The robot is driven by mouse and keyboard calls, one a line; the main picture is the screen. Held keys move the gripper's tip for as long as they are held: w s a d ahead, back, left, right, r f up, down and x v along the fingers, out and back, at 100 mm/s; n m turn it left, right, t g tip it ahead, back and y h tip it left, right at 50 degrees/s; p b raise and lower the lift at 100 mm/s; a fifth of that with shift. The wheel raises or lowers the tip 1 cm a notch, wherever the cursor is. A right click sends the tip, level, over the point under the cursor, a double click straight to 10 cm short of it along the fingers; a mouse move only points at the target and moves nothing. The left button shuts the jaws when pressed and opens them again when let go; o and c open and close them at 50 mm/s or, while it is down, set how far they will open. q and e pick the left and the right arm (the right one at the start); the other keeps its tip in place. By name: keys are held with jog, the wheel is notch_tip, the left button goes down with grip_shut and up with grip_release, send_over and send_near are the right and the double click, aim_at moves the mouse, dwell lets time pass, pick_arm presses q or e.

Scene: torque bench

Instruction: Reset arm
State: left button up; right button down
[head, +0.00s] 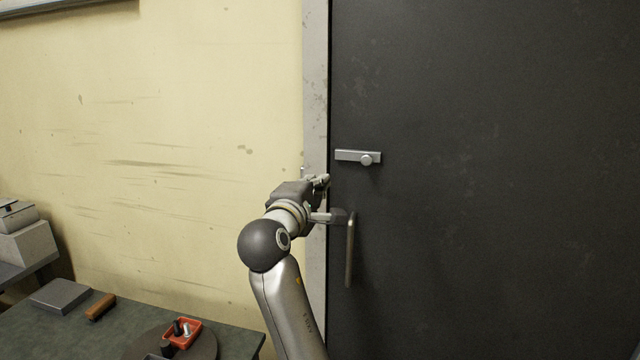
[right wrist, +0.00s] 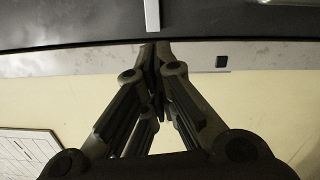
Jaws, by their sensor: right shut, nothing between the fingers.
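My right gripper (head: 322,182) is raised in front of the pale door frame, at the left edge of a dark door (head: 500,180). In the right wrist view its fingers (right wrist: 155,55) are closed together with nothing between them. They point toward the door frame (right wrist: 90,62) and the dark door edge. The gripper is left of and a little below a silver slide bolt (head: 350,156) on the door. A vertical door handle (head: 350,250) is below and right of it. Whether the fingertips touch the frame I cannot tell. My left gripper is not in view.
A green-topped bench (head: 60,330) stands at the lower left. On it are a grey block (head: 60,296), a brown block (head: 100,307) and a red tray (head: 183,334) with small parts. Grey boxes (head: 25,240) sit at the far left. The yellow wall (head: 180,120) is clear.

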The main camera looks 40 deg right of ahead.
jog(key=shift+s+d, duration=0.1)
jog(key=shift+d, duration=0.1)
jog(key=shift+a, duration=0.1)
